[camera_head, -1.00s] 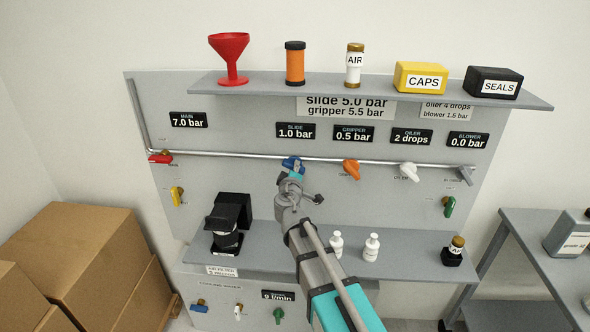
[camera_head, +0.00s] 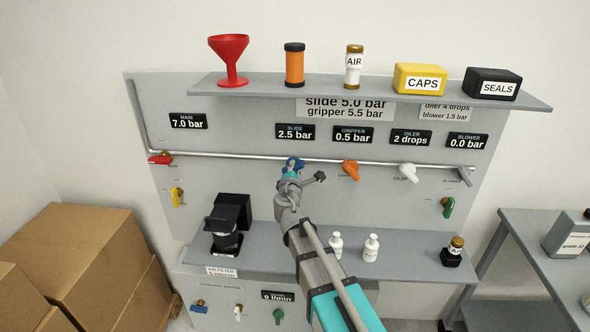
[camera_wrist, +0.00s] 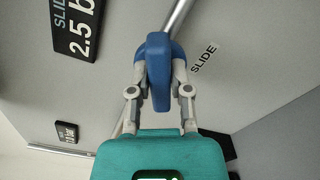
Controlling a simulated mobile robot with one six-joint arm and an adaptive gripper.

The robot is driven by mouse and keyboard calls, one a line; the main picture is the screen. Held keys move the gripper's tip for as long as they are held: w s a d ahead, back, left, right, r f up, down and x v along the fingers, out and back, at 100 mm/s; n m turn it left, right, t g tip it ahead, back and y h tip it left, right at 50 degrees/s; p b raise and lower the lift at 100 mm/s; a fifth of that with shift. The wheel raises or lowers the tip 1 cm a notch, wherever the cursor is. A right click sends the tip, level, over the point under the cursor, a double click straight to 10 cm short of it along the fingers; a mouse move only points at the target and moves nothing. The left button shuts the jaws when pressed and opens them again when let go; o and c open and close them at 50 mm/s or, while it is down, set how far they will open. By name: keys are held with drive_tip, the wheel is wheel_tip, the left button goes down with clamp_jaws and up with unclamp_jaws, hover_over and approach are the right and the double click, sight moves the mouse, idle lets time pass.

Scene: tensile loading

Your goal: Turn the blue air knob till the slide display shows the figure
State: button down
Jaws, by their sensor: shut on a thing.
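The blue air knob (camera_head: 294,164) sits on the pipe across the grey panel, below the slide display. My gripper (camera_head: 291,176) is shut on it. In the wrist view the blue knob (camera_wrist: 158,70) stands between the two fingers of my gripper (camera_wrist: 159,85), next to a "SLIDE" label. The slide display (camera_head: 295,132) reads 2.5 bar, and it also shows partly, tilted, in the wrist view (camera_wrist: 76,28). A figure sign (camera_head: 345,107) under the shelf reads slide 5.0 bar and gripper 5.5 bar; its top edge is partly hidden by the shelf.
The orange knob (camera_head: 351,170) and white knob (camera_head: 408,173) sit to the right on the same pipe. The gripper display (camera_head: 353,135) reads 0.5 bar. White bottles (camera_head: 371,247) stand on the lower shelf near my arm. A black device (camera_head: 228,222) stands left of it.

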drive_tip(key=n, duration=0.7)
drive_tip(key=shift+a, duration=0.1)
drive_tip(key=n, duration=0.4)
drive_tip(key=shift+a+n, duration=0.1)
drive_tip(key=shift+n, duration=1.9)
drive_tip(key=c, duration=0.6)
unclamp_jaws()
drive_tip(key=shift+o, duration=0.2)
drive_tip(key=s, duration=1.2)
drive_tip(key=shift+a, duration=0.2)
